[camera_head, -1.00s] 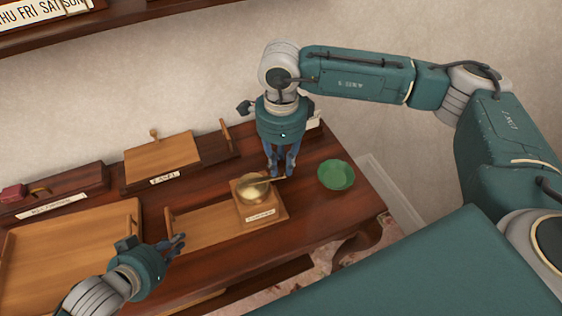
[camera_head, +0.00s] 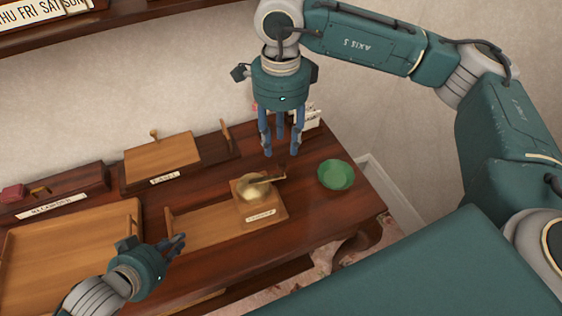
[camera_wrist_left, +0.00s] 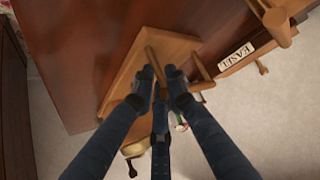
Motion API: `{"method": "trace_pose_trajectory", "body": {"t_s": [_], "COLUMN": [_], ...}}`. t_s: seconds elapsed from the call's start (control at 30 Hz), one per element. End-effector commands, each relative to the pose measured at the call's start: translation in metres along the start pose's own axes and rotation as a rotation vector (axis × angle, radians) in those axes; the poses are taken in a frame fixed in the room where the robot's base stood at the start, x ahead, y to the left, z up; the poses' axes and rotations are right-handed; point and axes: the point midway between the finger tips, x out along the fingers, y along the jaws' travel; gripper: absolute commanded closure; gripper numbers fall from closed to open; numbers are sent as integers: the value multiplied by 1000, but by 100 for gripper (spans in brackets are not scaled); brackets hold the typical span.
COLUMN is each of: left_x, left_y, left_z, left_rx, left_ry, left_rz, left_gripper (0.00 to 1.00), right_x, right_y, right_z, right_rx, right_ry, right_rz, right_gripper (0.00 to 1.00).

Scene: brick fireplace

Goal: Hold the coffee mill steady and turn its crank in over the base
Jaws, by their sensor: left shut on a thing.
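The coffee mill has a square wooden base (camera_head: 266,215) with a label and a round brass top (camera_head: 250,190). Its crank (camera_head: 267,181) lies across the brass top, with its dark knob end to the right. The mill stands at the right end of a light wooden board (camera_head: 208,226) with an upright handle at its left. My left gripper (camera_head: 181,241) is beside that handle; in the left wrist view its fingers are shut on a wooden bar (camera_wrist_left: 153,54). My right gripper (camera_head: 281,152) is open and empty, above and apart from the crank.
A green bowl (camera_head: 336,174) stands right of the mill, near the table's right edge. A wooden easel board (camera_head: 161,158) stands behind. A large wooden tray (camera_head: 70,217) lies at the left. A dark box (camera_head: 52,191) is at the far left.

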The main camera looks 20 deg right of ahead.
Motion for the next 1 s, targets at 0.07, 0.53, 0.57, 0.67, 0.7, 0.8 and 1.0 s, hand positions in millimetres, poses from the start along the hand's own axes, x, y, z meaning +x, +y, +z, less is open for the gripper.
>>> {"method": "trace_pose_trajectory", "body": {"t_s": [0.07,0.53,0.57,0.67,0.7,0.8,1.0], "left_x": [0,0,0,0,0,0,0], "left_y": [1,1,1,1,1,1,1], "left_z": [0,0,0,0,0,0,0], "left_rx": [0,0,0,0,0,0,0], "left_ry": [1,1,1,1,1,1,1], "left_rz": [2,2,2,2,2,2,2], "left_gripper": [100,100,100,100,100,100,100], "right_x": [-14,-36,-36,-36,-35,-30,-18], "right_y": [0,0,0,0,0,2,3], "right_z": [1,0,0,0,0,-1,-2], "right_rx": [0,-1,-1,-1,-1,1,5], "right_ry": [-2,0,0,0,0,1,2], "right_rz": [-2,1,1,1,1,4,3], "right_gripper": [63,63,63,63,63,63,63]}}
